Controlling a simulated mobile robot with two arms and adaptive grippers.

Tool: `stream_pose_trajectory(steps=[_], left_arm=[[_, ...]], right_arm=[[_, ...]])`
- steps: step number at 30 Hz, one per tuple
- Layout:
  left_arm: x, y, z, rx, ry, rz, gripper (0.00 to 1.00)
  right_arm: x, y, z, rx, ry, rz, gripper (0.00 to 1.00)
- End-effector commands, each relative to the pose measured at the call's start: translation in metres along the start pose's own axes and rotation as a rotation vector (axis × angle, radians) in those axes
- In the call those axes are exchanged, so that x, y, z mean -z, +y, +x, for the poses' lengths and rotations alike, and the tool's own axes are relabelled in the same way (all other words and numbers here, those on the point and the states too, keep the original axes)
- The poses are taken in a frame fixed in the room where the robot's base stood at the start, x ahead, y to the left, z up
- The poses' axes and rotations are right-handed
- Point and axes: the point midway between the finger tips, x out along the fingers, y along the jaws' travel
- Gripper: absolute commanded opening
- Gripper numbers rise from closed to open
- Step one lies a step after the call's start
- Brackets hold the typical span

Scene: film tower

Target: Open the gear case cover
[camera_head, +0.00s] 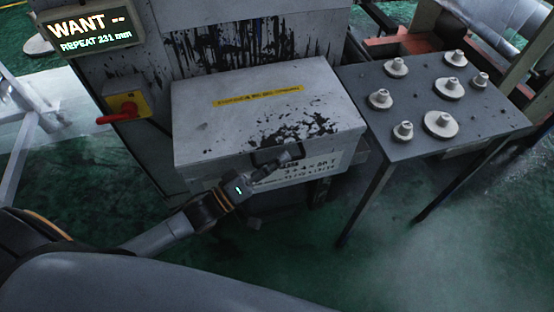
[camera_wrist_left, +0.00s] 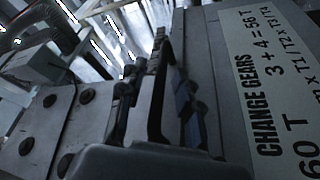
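The gear case (camera_head: 255,120) is a pale grey box with dark stains and a yellow strip on its flat cover (camera_head: 225,88). The cover lies down, closed. A dark handle (camera_head: 262,156) sits at its front edge. My left gripper (camera_head: 282,166) is at the front of the case, by this handle. In the left wrist view the fingers (camera_wrist_left: 158,105) stand apart with a dark, curved piece between them, likely the handle. I cannot tell whether they touch it. The front label (camera_wrist_left: 262,100) shows right of the fingers. My right gripper is not in view.
A grey table (camera_head: 420,115) with several pale gears stands close to the right of the case. A panel with a red lever switch (camera_head: 124,112) and a lit sign (camera_head: 92,32) are at left. The green floor in front is mostly clear.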

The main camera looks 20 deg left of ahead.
Motion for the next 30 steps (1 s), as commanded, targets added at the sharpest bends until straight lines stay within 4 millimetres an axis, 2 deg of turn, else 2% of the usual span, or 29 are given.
stream_pose_trajectory(steps=[5,9,10,22,26,30], left_arm=[[0.0,0.0,0.0,0.0,0.0,0.0,0.32],[0.0,0.0,-0.001,0.0,0.0,0.0,0.03],[0.0,0.0,-0.001,0.0,0.0,0.0,0.0],[0.002,0.003,0.0,0.003,0.0,-0.007,0.0],[0.008,0.012,0.004,0.01,0.0,-0.026,0.0],[0.02,0.029,0.01,0.025,0.002,-0.068,0.0]], right_arm=[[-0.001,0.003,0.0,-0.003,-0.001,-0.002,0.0],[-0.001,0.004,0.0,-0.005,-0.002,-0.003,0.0],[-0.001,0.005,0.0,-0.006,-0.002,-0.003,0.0],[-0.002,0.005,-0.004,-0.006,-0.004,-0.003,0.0],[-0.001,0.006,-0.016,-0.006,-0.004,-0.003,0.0],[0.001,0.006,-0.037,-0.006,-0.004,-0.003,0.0]])
